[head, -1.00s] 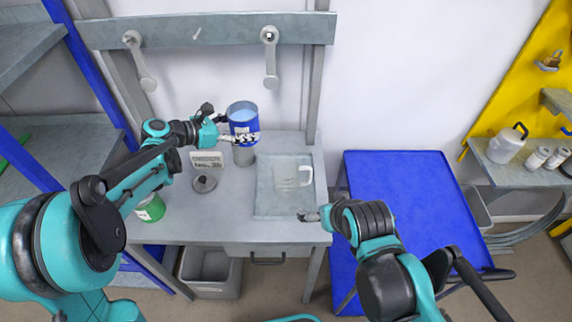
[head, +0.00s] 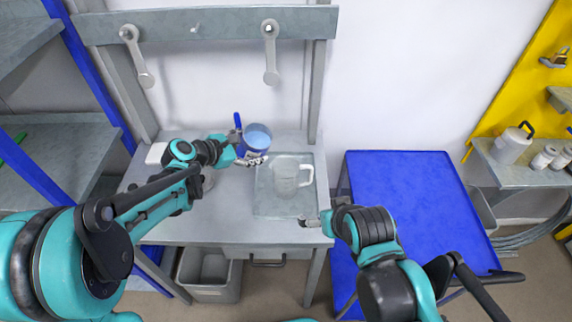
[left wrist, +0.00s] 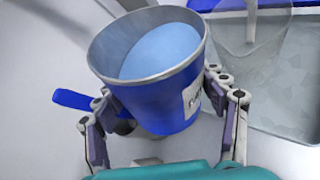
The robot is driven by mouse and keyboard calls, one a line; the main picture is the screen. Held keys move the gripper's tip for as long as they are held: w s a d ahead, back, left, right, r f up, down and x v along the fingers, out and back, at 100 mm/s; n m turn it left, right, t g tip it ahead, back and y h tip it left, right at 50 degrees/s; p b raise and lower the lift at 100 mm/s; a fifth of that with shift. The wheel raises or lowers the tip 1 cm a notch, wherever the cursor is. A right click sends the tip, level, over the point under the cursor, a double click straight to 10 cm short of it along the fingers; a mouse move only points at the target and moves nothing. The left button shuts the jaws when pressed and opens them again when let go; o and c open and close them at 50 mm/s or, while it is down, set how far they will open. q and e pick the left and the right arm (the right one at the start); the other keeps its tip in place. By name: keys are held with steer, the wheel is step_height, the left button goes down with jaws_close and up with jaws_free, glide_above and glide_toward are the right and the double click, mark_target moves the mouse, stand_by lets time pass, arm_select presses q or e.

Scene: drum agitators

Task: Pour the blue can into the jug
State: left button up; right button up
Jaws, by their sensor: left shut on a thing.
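The blue can (head: 258,138) is open-topped, with light blue liquid inside and a white label. My left gripper (head: 252,159) is shut on it, with a finger on each side in the left wrist view (left wrist: 165,118). The can looks close to upright, held above the bench behind and left of the jug. The clear jug (head: 285,180) stands on a grey tray (head: 262,213), its handle to the right. It shows partly behind the can in the left wrist view (left wrist: 245,32). My right gripper (head: 309,221) is by the bench's front right edge; its finger opening is unclear.
A blue bar-shaped piece (left wrist: 75,99) is beside the can. Two grey paddles (head: 271,55) hang from the rail above. A blue table (head: 410,220) stands right of the bench. A grey bin (head: 210,275) is below. The bench front is clear.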

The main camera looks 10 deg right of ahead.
arm_select(q)
steer(key=shift+s, duration=0.1)
steer(key=shift+d+f, duration=0.1)
steer(key=shift+f, duration=0.1)
stand_by(0.4)
steer(key=shift+s+d+f+y, duration=0.1)
steer(key=shift+f+y, duration=0.15)
steer(key=shift+y, duration=0.05)
steer(key=shift+f+m, duration=0.1)
steer(key=shift+m, duration=0.2)
steer(key=shift+r, duration=0.3)
steer(key=shift+s, duration=0.1)
steer(key=shift+r+t+p, duration=0.25)
steer(key=shift+t+p, duration=0.05)
steer(key=shift+d+r, duration=0.15)
steer(key=shift+r, duration=0.05)
